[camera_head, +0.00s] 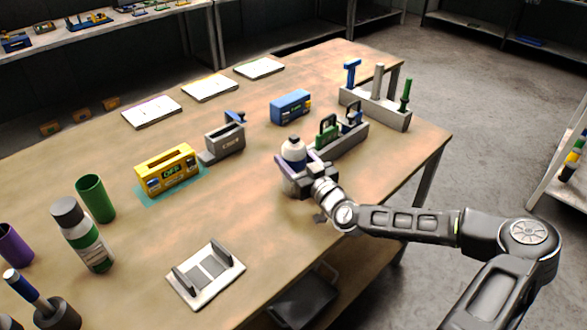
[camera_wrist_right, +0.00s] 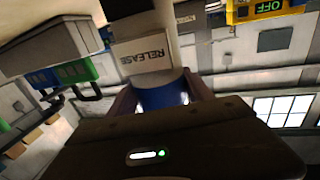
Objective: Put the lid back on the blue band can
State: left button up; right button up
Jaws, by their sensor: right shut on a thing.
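My right gripper (camera_head: 296,168) is shut on a white can with a blue band (camera_head: 293,152) near the right part of the table. The can looks upright, with a small grey top; I cannot tell whether that top is its lid. In the right wrist view the can's blue band (camera_wrist_right: 160,95) sits between the fingers, below a white label reading RELEASE (camera_wrist_right: 142,52). The can's upper end is cut off there. My left gripper is not in view.
A green-band bottle with a grey cap (camera_head: 88,240), a green cup (camera_head: 95,198) and a white fixture (camera_head: 205,275) stand left and in front. A yellow box (camera_head: 167,170), grey holder (camera_head: 224,142), blue box (camera_head: 291,106) and tool racks (camera_head: 375,108) stand behind. The front middle is clear.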

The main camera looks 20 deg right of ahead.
aim_at(294, 136)
grip_shut()
jog(key=shift+r, duration=0.1)
dwell(0.5)
notch_tip(294, 136, up, 10)
dwell(0.6)
dwell(0.4)
jog(key=shift+o, duration=0.3)
grip_release()
grip_shut()
